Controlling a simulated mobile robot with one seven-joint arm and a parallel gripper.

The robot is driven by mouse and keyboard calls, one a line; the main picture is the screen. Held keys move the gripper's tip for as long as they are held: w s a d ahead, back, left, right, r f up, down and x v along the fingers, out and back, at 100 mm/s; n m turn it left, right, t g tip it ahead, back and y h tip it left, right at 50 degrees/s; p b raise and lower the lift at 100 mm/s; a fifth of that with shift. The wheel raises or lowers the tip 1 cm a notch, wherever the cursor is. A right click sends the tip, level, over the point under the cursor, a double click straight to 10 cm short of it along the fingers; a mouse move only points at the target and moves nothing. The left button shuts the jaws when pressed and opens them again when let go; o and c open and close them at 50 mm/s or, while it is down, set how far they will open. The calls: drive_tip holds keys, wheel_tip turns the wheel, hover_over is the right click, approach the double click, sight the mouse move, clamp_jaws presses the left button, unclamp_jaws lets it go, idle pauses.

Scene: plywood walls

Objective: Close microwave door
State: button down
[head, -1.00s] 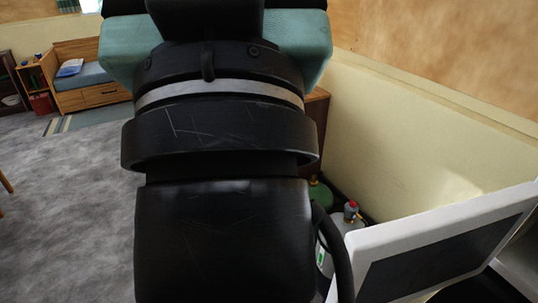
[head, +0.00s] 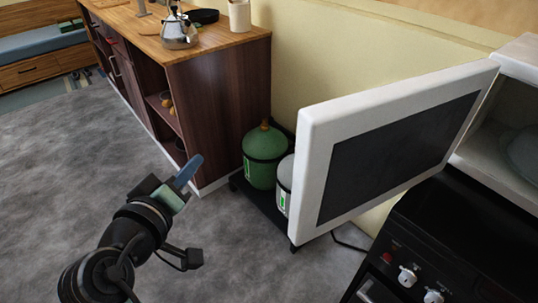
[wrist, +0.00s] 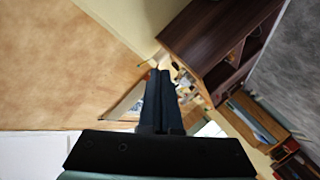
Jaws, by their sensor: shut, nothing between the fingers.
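The microwave door (head: 312,170), white with a dark window, stands wide open on the right of the head view. In the wrist view the two dark fingers (wrist: 160,78) lie together, shut and empty. A white surface at that view's lower left may be the microwave; I cannot tell.
A black stove (head: 470,240) with knobs is below the microwave. A green gas cylinder (head: 263,155) and a pale one (head: 285,185) stand on a low black stand behind the door. A wooden cabinet (head: 215,110) bears a kettle (head: 180,30). Grey floor is clear at left.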

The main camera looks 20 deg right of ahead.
drive_tip(key=s+d+r+n+g+h+p, duration=0.1)
drive_tip(key=s+r+n+g+h+p, duration=0.15)
drive_tip(key=s+g+h+p, duration=0.75)
drive_tip(key=s+d+t+y+p, duration=0.1)
drive_tip(key=d+t+p, duration=0.3)
drive_tip(key=d+p, duration=0.4)
drive_tip(key=shift+s+d+f+n+t+y, duration=0.15)
drive_tip(key=shift+s+d+n+t+y, duration=0.3)
drive_tip(key=shift+d, duration=0.45)
